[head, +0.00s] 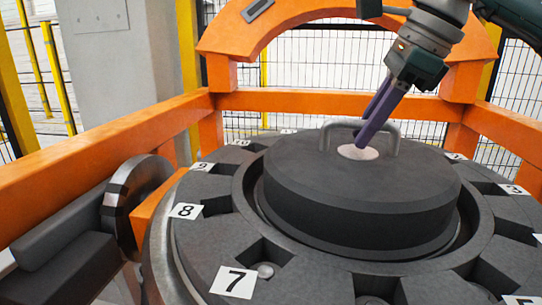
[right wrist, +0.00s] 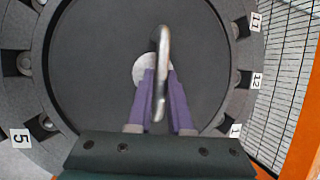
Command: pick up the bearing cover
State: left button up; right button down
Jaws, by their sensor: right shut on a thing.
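The bearing cover (head: 365,215) is a thick dark grey disc with a metal loop handle (head: 394,138) and a pale round patch on top. It sits level within the dark numbered ring (head: 205,235), with a gap around it; I cannot tell whether its underside touches anything. My right gripper (head: 364,137) comes down from the upper right, its purple fingers shut on the handle. In the right wrist view the fingers (right wrist: 161,85) lie on either side of the handle (right wrist: 161,60), above the cover (right wrist: 95,60). My left gripper is not in view.
The ring has several square notches and white number tags, such as 7 (head: 234,282) and 8 (head: 186,211). An orange frame (head: 95,135) with an arch (head: 280,25) stands behind and left. A mesh fence (head: 315,60) and grey pillar (head: 118,60) lie beyond.

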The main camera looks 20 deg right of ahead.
jog(key=shift+r, duration=0.15)
dwell(0.7)
jog(key=shift+r+p, duration=0.25)
jog(key=shift+p, duration=0.05)
notch_tip(320, 180, up, 19)
jog(key=p, duration=1.5)
jog(key=shift+r+p, duration=0.15)
jog(key=shift+p, duration=0.25)
